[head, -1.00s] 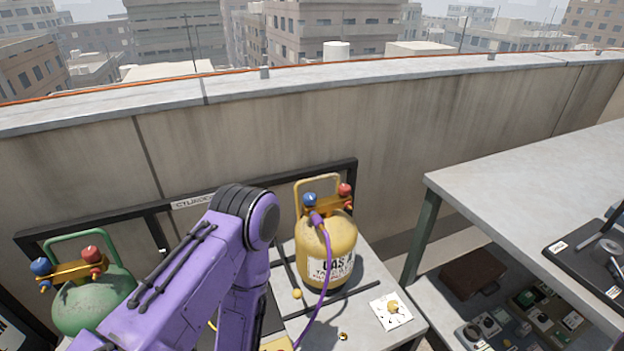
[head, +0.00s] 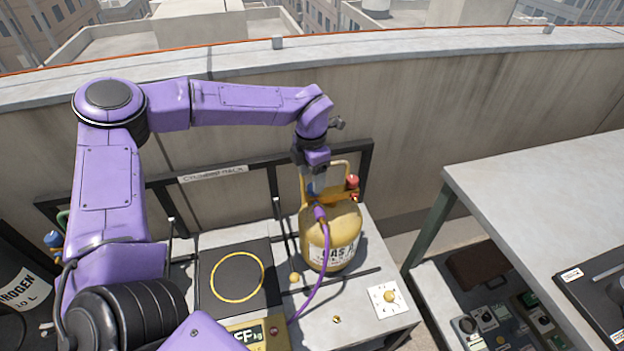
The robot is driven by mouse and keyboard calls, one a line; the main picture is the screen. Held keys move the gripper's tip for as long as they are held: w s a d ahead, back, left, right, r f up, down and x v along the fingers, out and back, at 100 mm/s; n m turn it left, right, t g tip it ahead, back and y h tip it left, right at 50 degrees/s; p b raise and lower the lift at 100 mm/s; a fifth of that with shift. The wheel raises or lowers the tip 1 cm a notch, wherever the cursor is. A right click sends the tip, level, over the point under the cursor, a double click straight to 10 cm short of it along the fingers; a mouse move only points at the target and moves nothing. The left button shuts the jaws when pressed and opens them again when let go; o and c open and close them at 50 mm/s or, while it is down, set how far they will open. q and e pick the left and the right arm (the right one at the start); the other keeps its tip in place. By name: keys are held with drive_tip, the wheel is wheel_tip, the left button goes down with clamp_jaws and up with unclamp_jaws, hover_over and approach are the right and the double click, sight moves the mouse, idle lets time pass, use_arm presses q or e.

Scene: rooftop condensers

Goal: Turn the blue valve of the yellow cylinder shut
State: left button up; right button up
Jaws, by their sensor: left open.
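The yellow cylinder (head: 318,232) stands on the grey bench with a purple hose (head: 326,262) at its front. Its red valve (head: 352,181) shows at the right of the brass top piece. My left gripper (head: 315,188) points down over the left side of the cylinder's top, where the blue valve is. The gripper is open and hides most of the blue valve; only a little blue shows between and below the fingers. I cannot tell whether the fingers touch it. My right gripper is not in view.
A black scale plate with a yellow ring (head: 237,276) lies left of the cylinder. The black rack frame (head: 366,165) stands behind it. A white plate with a yellow knob (head: 385,299) lies at the front right. A grey table (head: 540,180) stands at the right.

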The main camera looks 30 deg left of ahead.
use_arm(q)
drive_tip(key=f, duration=0.1)
drive_tip(key=w+f, duration=0.1)
drive_tip(key=f, duration=0.1)
drive_tip(key=w+f, duration=0.1)
drive_tip(key=shift+f, duration=0.2)
drive_tip(key=shift+s+r, duration=0.25)
drive_tip(key=shift+s, duration=0.25)
drive_tip(key=shift+c, duration=0.6)
drive_tip(key=shift+f, duration=0.1)
drive_tip(key=c, duration=0.9)
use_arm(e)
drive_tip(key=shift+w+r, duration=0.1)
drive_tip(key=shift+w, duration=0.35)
use_arm(q)
drive_tip(key=shift+c, duration=0.2)
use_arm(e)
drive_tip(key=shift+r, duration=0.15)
